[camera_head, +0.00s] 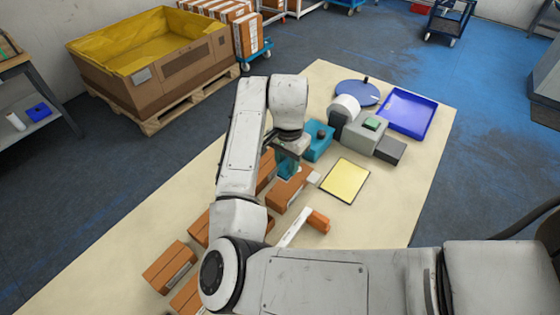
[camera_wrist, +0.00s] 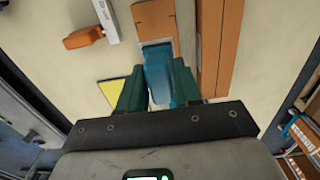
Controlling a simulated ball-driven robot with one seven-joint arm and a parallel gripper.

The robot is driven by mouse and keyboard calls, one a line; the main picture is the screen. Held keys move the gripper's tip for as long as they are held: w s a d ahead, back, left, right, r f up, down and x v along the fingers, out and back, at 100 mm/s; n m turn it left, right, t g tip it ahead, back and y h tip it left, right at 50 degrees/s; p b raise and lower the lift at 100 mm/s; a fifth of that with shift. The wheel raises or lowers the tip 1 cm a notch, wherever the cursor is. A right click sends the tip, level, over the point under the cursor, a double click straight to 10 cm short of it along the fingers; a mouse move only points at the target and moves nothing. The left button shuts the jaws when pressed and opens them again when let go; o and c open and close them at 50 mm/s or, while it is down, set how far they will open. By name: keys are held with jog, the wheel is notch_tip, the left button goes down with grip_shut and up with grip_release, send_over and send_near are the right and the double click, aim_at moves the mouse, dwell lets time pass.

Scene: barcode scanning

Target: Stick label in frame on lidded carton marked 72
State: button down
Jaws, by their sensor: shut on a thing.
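My gripper (camera_head: 287,168) is shut on a teal tool (camera_wrist: 158,75), which shows between the dark green fingers in the wrist view (camera_wrist: 159,88). The tool's far end is at a pale patch at the end of a brown carton (camera_wrist: 154,20). I cannot tell whether it touches. In the head view a brown carton (camera_head: 288,194) lies just below my gripper. A longer brown carton (camera_wrist: 221,45) lies beside it in the wrist view. No number 72 is readable, and I cannot make out the label or the printed frame.
The table (camera_head: 385,222) holds a yellow pad (camera_head: 345,180), a teal stand (camera_head: 318,146), a grey printer (camera_head: 363,136) with a white roll (camera_head: 345,107), a blue tray (camera_head: 410,112) and a blue disc (camera_head: 357,92). Other cartons (camera_head: 170,266) lie nearer, by a white bar (camera_head: 295,228).

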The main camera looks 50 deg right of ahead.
jog(key=b, duration=0.4)
send_over(287, 186)
jog(key=shift+w+f, duration=0.1)
jog(key=shift+f, duration=2.55)
jog(key=shift+f, duration=0.7)
jog(key=shift+r, duration=0.1)
notch_tip(287, 186, up, 5)
jog(key=p, duration=0.4)
jog(key=shift+r+p, duration=0.35)
jog(key=shift+r, duration=0.65)
